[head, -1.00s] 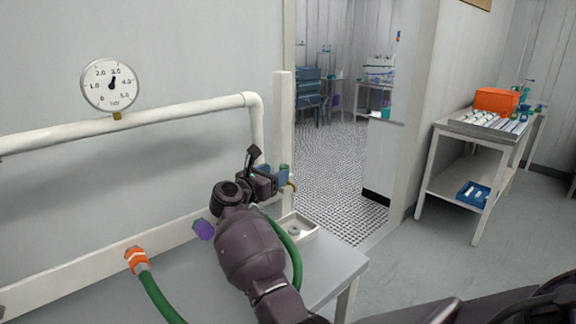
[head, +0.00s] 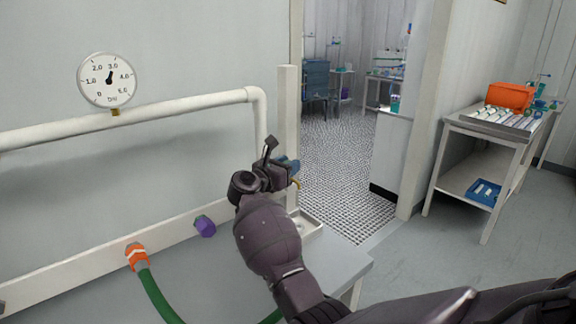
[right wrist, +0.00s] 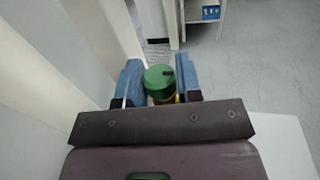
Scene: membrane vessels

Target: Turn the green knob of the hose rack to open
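The green knob (right wrist: 159,81) shows in the right wrist view, a round cap with a dark mark on its top and a brass-coloured part below it. In the head view my right gripper (head: 283,166) is at the right end of the hose rack (head: 90,264), beside the white post. The gripper hides the knob there. My left gripper is not in view.
A pressure gauge (head: 107,81) sits on the white pipe (head: 190,107). An orange fitting (head: 138,256) with a green hose (head: 160,299) and a purple fitting (head: 204,226) are on the rack. A white tray (head: 308,224) lies below the gripper. A side table (head: 470,128) stands right.

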